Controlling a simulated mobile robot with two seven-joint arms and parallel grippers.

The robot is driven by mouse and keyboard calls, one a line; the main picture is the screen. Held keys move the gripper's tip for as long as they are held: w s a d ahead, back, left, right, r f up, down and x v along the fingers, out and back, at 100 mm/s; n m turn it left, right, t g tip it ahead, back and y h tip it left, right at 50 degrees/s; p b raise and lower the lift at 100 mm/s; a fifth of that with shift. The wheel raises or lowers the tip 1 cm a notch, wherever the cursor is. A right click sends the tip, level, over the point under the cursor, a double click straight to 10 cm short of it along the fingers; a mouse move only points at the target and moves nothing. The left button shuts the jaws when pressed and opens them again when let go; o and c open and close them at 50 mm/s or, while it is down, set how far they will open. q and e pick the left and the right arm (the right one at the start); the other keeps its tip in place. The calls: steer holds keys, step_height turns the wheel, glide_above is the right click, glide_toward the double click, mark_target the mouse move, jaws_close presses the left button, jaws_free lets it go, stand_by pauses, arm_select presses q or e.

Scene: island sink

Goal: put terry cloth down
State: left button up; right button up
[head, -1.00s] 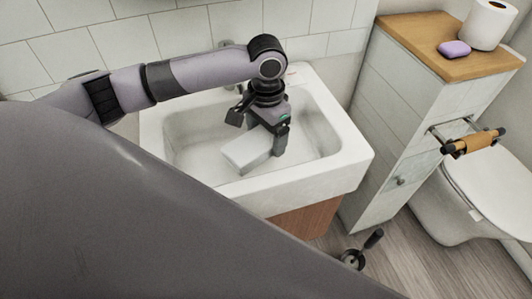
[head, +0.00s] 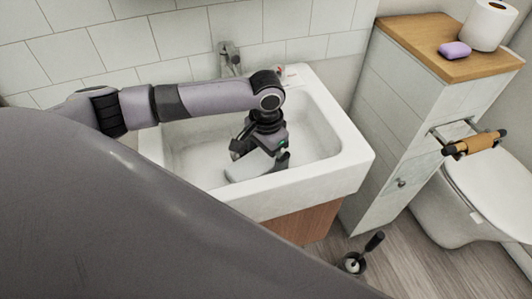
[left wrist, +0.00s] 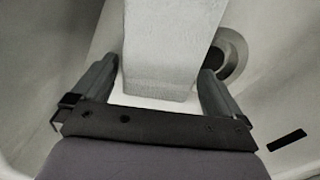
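The terry cloth is a pale, block-shaped folded piece. In the head view the cloth (head: 243,172) is low in the sink basin, partly hidden by my left gripper (head: 262,155). In the left wrist view the cloth (left wrist: 165,55) extends away between the two fingers of my left gripper (left wrist: 158,72). The fingers are spread wide, one on each side of the cloth, with narrow gaps showing. The gripper looks open. Whether the cloth fully rests on the basin floor is hard to tell. My right gripper is not in view.
The white sink (head: 340,172) surrounds the gripper, with a faucet (head: 230,60) at its back. A drain (left wrist: 232,55) lies right of the cloth. A cabinet (head: 385,130) stands right of the sink, bearing purple soap (head: 454,50) and a paper roll (head: 488,24).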

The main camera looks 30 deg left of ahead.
arm_select(q)
step_height(320, 180, up, 12)
steer(key=p, duration=0.1)
steer(key=shift+r, duration=0.15)
stand_by(0.4)
stand_by(0.5)
